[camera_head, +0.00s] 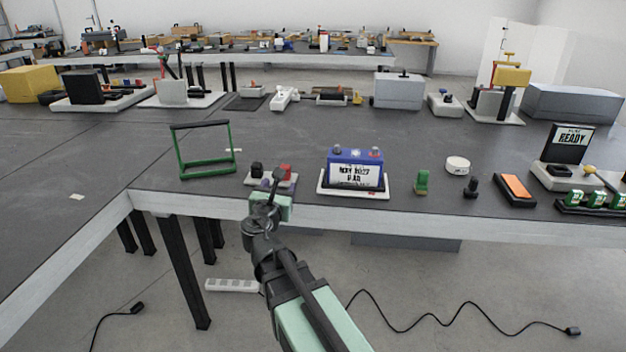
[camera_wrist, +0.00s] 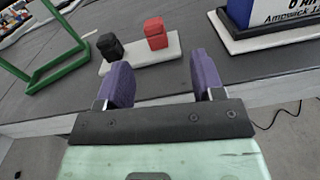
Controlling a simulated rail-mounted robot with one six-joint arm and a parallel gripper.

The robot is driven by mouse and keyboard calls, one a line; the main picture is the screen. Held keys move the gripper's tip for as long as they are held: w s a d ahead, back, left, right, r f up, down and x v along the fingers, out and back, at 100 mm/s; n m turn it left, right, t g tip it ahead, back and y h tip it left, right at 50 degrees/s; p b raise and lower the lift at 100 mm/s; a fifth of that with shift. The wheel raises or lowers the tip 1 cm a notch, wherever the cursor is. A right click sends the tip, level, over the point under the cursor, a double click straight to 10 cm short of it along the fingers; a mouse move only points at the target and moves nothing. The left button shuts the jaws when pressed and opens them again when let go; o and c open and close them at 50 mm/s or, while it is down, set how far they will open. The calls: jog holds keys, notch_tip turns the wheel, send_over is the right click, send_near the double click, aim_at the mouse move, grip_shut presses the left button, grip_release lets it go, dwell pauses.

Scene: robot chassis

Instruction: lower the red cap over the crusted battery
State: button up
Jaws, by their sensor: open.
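The red cap (camera_head: 285,171) sits beside a black cap (camera_head: 257,169) on a small pale stand near the table's front edge. In the wrist view the red cap (camera_wrist: 155,33) is upright at the right end of the stand (camera_wrist: 140,58), with the black cap (camera_wrist: 109,46) to its left. The blue battery (camera_head: 342,154) with a white label stands on a white tray (camera_head: 351,192) to the right.
A green frame (camera_head: 181,156) stands left of the stand. Right of the battery are a green piece (camera_head: 422,182), a black piece (camera_head: 471,187), a white round box (camera_head: 457,165) and an orange-topped block (camera_head: 515,188). The table's left part is mostly clear.

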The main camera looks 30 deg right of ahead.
aim_at(284, 168)
jog(key=shift+n, duration=0.7)
jog(key=w, duration=0.1)
jog(key=w+d, duration=0.1)
jog(key=w, duration=0.1)
jog(key=w+d, duration=0.1)
jog(key=shift+w+d, duration=0.1)
jog(key=shift+w, duration=0.3)
jog(key=x, duration=0.5)
jog(key=shift+w+d+f, duration=0.1)
jog(key=shift+w+d, duration=0.1)
jog(key=shift+d, duration=0.15)
jog(key=c, duration=1)
